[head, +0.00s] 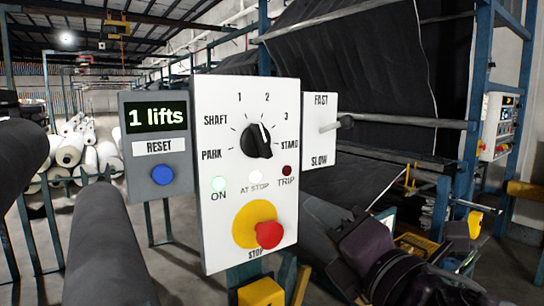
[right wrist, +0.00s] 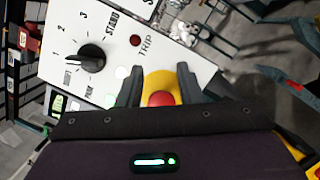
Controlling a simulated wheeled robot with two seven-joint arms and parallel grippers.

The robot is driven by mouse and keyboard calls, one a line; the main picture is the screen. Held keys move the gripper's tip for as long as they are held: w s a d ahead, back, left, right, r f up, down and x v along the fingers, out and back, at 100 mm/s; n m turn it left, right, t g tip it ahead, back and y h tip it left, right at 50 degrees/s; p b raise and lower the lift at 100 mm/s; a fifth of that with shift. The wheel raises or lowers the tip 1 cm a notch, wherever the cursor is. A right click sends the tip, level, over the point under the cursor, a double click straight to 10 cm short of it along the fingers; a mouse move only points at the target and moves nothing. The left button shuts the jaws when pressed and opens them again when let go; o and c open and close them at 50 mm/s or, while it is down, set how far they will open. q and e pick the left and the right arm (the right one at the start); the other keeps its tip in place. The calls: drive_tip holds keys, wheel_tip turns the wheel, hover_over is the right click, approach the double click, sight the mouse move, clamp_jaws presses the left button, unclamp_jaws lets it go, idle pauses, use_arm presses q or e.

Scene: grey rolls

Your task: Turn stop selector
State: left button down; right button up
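The black selector knob (head: 257,143) sits on a white control panel (head: 222,110), ringed by PARK, SHAFT, 1, 2, 3 and STAND labels. The knob also shows in the right wrist view (right wrist: 92,58). Below it is a red stop button (head: 269,235) on a yellow base (head: 248,218). My right gripper (right wrist: 160,84) is open, its fingers apart with the red button (right wrist: 161,99) showing between them. Contact cannot be told. The knob is outside the fingers. My left gripper is not in view.
A grey box (head: 157,117) reading "1 lifts" with a blue reset button (head: 162,175) adjoins the panel's left. A FAST/SLOW lever (head: 335,125) is at its right. The ON and AT STOP lamps look lit; TRIP (head: 287,170) looks dark. Pale rolls (head: 70,149) lie behind.

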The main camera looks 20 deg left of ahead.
sight(264, 137)
drive_tip(key=s+a+r+n+g+y, duration=0.1)
drive_tip(key=s+r+n+g, duration=0.15)
drive_tip(key=r+n, duration=0.5)
drive_tip(key=s+a+r+n+g, duration=0.1)
drive_tip(key=s+r+n, duration=0.25)
drive_tip(key=n, duration=0.65)
drive_tip(key=p+x, duration=0.1)
drive_tip(key=x, duration=0.3)
drive_tip(key=p+x, duration=0.1)
drive_tip(key=x, duration=0.1)
drive_tip(key=shift+w+r+p, duration=0.25)
drive_tip(key=shift+w+p, duration=0.1)
drive_tip(key=shift+w, duration=0.05)
drive_tip(key=shift+w+a+f, duration=0.1)
drive_tip(key=shift+w+a, duration=0.15)
drive_tip(key=shift+c, duration=0.3)
clamp_jaws()
